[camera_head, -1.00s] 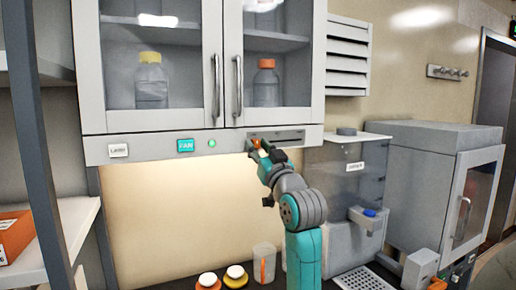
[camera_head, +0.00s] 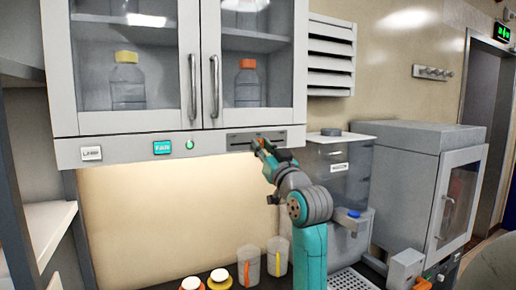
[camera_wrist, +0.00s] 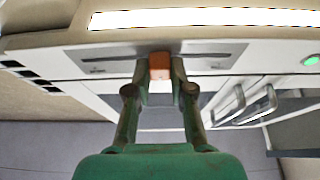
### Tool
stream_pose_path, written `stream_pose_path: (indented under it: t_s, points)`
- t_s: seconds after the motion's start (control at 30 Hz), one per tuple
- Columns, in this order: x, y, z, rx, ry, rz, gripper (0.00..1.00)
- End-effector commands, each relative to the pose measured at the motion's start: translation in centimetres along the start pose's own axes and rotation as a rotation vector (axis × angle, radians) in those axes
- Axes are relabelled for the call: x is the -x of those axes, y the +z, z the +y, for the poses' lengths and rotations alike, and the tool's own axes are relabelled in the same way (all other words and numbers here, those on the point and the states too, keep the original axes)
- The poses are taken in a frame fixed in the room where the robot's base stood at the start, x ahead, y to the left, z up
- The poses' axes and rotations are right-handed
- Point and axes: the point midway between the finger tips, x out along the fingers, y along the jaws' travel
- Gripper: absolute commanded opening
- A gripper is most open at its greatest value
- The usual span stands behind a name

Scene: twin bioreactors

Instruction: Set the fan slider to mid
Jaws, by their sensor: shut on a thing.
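The fan slider is a slot in a grey plate (camera_head: 240,139) on the cabinet's lower front rail, right of the teal FAN label (camera_head: 162,147) and a lit green lamp (camera_head: 190,145). In the wrist view, the plate (camera_wrist: 110,60) holds a dark slot with an orange knob (camera_wrist: 160,66) near its middle. My gripper (camera_wrist: 160,78) is shut on the knob, one finger on each side. In the head view, my gripper (camera_head: 260,146) reaches up to the plate and partly hides the knob and slot.
Glass cabinet doors with handles (camera_head: 214,86) are above the rail. A dispenser (camera_head: 340,165) and a grey box-shaped unit (camera_head: 412,165) stand to the right. Cups (camera_head: 248,266) and capped bottles (camera_head: 220,278) stand below, beside my arm.

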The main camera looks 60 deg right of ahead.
Motion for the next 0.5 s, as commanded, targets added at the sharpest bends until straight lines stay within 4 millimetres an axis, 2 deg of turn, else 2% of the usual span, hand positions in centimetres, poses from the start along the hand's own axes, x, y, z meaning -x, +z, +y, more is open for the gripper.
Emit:
stream_pose_path:
  t_s: [0.33, 0.37, 0.4, 0.47, 0.5]
  points:
    - [0.01, 0.08, -0.09, -0.001, -0.001, -0.002, 0.0]
    - [0.01, 0.08, -0.09, -0.001, -0.001, -0.002, 0.24]
    - [0.01, 0.08, -0.09, -0.001, -0.001, -0.002, 0.34]
    - [0.01, 0.07, -0.09, -0.001, -0.001, -0.002, 0.48]
    - [0.01, 0.06, -0.09, -0.001, -0.001, -0.002, 0.48]
